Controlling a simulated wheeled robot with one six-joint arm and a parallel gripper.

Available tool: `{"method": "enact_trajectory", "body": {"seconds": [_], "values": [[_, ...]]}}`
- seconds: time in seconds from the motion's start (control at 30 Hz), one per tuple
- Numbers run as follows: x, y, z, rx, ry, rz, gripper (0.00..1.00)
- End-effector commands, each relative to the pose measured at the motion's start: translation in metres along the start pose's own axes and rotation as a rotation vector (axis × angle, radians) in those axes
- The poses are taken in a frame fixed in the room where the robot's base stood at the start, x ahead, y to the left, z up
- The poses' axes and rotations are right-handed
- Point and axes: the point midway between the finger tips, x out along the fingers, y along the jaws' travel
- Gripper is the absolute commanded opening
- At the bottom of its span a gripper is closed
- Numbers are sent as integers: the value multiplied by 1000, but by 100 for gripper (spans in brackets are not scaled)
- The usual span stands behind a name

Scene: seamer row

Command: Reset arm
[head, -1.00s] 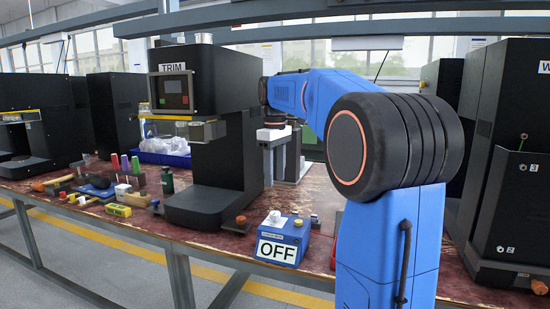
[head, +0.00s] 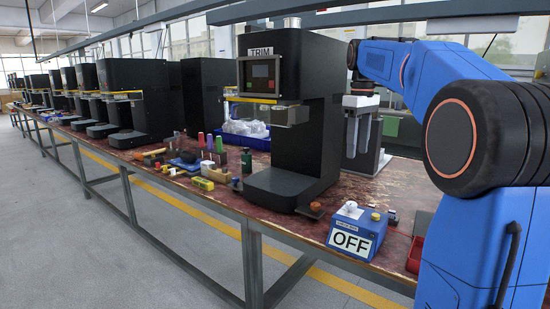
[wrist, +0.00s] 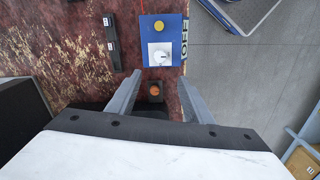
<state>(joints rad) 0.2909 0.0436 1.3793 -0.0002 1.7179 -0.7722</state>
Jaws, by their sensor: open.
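My gripper (head: 357,150) hangs pointing down just right of the black TRIM machine (head: 305,110) in the head view. In the wrist view my gripper (wrist: 160,77) has its two grey fingers apart with nothing between them. A small black block with an orange knob (wrist: 155,91) shows below the gap between the fingers, apart from them. A blue switch box (head: 352,228) with a white knob and an OFF sign sits on the table near the front edge. It also shows beyond the fingertips in the wrist view (wrist: 160,42).
The worn red table (head: 225,215) runs along a row of black machines. Hand tools, coloured spools and a yellow block (head: 203,184) lie left of the TRIM machine, before a blue bin (head: 250,142). A red tray (head: 415,254) is partly behind my arm. The floor in front is clear.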

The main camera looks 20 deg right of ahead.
Motion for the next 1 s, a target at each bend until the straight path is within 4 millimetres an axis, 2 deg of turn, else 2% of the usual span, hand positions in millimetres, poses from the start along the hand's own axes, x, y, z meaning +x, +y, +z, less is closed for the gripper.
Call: {"method": "enact_trajectory", "body": {"seconds": [0.17, 0.27, 0.47, 0.77, 1.0], "values": [[3, -12, 5, 13, 9, 9, 46], [10, -32, 13, 38, 27, 24, 46], [35, -84, 38, 112, 80, 60, 46], [90, -157, 83, 224, 173, 99, 46], [148, -208, 124, 313, 254, 113, 46]]}}
